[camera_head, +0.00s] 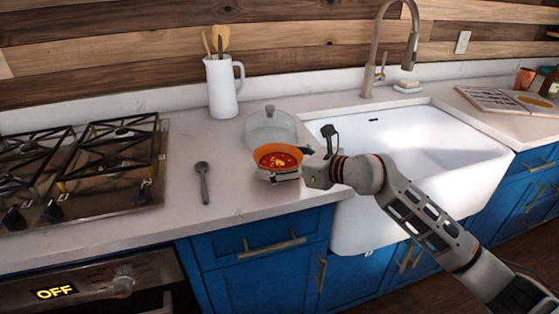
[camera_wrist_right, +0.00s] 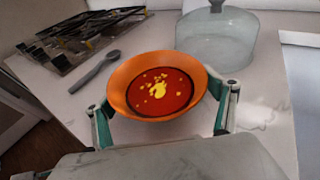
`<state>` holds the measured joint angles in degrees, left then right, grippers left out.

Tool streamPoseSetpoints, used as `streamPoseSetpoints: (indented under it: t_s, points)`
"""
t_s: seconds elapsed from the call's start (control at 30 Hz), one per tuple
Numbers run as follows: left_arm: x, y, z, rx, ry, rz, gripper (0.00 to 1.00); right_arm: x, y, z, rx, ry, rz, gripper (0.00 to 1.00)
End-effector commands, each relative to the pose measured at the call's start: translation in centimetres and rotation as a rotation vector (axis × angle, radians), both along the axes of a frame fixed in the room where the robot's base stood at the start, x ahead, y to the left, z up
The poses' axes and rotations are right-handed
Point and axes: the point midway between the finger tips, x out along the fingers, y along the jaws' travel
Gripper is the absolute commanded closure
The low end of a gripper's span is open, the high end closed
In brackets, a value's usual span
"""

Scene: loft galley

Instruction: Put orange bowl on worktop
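The orange bowl (camera_head: 278,153) holds red soup with yellow bits and is at the worktop's front part, left of the sink. It is upright or nearly so. My right gripper (camera_head: 293,166) has its fingers on opposite sides of the bowl, close against it below the rim. In the right wrist view the bowl (camera_wrist_right: 118,91) fills the space between the fingers (camera_wrist_right: 163,118). The bowl's underside is hidden, so I cannot tell whether it touches the worktop (camera_head: 232,195). My left gripper is not in view.
A glass dome (camera_head: 270,128) stands right behind the bowl. A spoon (camera_head: 203,182) lies to the left, then the gas hob (camera_head: 90,170). A white jug with utensils (camera_head: 221,88) stands at the back. The white sink (camera_head: 420,145) is to the right. Worktop between spoon and bowl is clear.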

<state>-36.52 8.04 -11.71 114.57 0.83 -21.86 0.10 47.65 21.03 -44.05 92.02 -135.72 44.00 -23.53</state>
Motion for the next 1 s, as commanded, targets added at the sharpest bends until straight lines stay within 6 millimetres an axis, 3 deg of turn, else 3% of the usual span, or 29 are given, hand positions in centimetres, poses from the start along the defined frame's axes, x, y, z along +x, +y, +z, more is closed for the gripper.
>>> streamPoseSetpoints:
  t_s: [0.07, 0.43, 1.0]
  points:
    - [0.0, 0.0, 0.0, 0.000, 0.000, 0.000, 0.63, 0.0, 0.0, 0.0, 0.000, 0.000, 0.000, 0.00]
    - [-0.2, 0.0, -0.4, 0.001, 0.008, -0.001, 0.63, -0.1, -0.2, 0.5, 0.000, 0.000, -0.001, 0.00]
    - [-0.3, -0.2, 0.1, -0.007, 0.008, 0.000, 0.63, -6.2, -7.8, 3.3, -0.002, 0.000, -0.002, 0.00]
